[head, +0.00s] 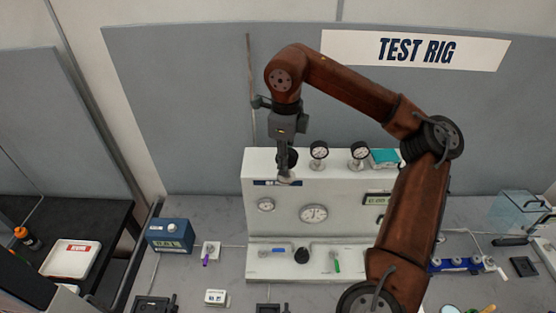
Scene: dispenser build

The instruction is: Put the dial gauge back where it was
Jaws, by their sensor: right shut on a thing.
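My right gripper (287,172) points down at the left part of the white test rig panel (345,200). It is shut on a dark round thing (292,157), which looks like a dial gauge and is partly hidden by the fingers. It is at the panel's top edge; I cannot tell whether it touches the panel. My left gripper is not in view.
The panel's front has a small round dial (265,205) and a larger one (313,214). A teal box (384,158) sits on top at the right. A blue box (169,235) stands on the grey bench at left. A clear container (520,212) is at far right.

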